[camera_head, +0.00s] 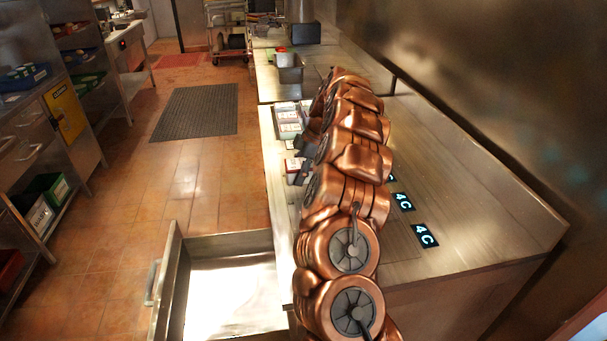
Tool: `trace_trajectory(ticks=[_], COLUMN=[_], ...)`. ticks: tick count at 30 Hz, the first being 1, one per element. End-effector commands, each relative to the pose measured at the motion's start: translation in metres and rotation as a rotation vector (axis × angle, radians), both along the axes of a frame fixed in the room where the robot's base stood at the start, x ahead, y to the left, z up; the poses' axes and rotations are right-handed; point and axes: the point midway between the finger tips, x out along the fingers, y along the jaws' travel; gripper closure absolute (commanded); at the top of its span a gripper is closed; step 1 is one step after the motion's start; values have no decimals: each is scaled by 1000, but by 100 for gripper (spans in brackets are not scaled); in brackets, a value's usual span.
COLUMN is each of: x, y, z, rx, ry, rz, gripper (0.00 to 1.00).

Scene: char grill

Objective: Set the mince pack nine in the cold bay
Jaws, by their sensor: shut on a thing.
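My copper-coloured arm reaches over the steel counter. My gripper (299,165) is near the counter's left edge, partly hidden by the arm, and is shut on a small red and white pack (292,167). Its label is too small to read, so I cannot tell whether it shows nine. Other pale packs (289,121) sit in a container just beyond the gripper. Several glowing 4C signs (424,235) lie on the counter right of the arm. An open steel drawer (172,290) stands out at the lower left. Its visible floor is bare. No sign clearly names the cold bay.
A metal pan (289,70) stands farther along. Shelves with boxes (48,190) line the left side. The tiled aisle with a dark mat (197,112) is free.

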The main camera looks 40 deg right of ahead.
Motion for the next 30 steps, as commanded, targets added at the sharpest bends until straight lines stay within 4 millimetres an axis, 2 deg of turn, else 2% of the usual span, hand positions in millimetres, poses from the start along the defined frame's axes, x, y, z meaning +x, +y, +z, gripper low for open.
trace_trajectory(ticks=[3, 10, 16, 24, 30], x=[4, 9, 10, 8, 9], y=[-13, -27, -29, -28, -29], z=[2, 0, -4, -34, -37], rx=[-3, -4, -1, 3, 0], ry=[-1, -3, -1, 3, 0], rz=[-2, -1, 1, 1, 1], gripper=[80, 80, 80, 80, 80])
